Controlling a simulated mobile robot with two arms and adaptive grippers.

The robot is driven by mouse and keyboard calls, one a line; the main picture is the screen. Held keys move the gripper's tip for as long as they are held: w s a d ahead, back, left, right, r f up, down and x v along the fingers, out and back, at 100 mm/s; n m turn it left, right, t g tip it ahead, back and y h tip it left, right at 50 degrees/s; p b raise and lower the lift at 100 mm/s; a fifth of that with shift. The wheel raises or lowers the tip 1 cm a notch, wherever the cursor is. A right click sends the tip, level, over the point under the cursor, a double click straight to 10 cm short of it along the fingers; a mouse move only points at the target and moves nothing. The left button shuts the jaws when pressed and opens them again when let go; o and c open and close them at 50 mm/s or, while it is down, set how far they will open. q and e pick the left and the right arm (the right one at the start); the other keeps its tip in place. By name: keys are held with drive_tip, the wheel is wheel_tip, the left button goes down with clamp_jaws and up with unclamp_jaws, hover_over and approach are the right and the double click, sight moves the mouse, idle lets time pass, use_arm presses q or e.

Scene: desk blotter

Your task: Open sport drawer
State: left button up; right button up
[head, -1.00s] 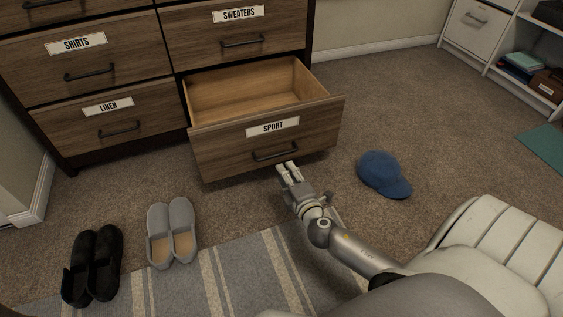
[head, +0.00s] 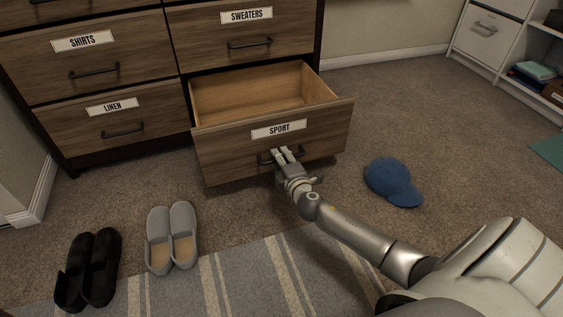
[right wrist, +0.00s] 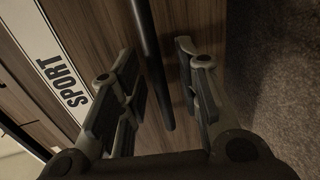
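The sport drawer (head: 225,160) is the lower right drawer of the wooden dresser and stands pulled well out. Its inside (head: 250,92) looks empty. My right gripper (head: 281,153) is at the drawer's dark bar handle (head: 264,159) and hides part of it. In the right wrist view, the handle (right wrist: 147,50) runs between the open fingers of the right gripper (right wrist: 156,56), with gaps on both sides. The SPORT label (right wrist: 62,75) shows at the left there. My left gripper is not in view.
A blue cap (head: 392,182) lies on the carpet right of the drawer. Grey slippers (head: 171,238) and black shoes (head: 88,270) stand at the lower left. A striped rug (head: 240,275) lies in front. The shirts (head: 45,75), linen (head: 75,135) and sweaters (head: 205,38) drawers are shut.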

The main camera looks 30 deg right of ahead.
clamp_jaws()
idle(0.4)
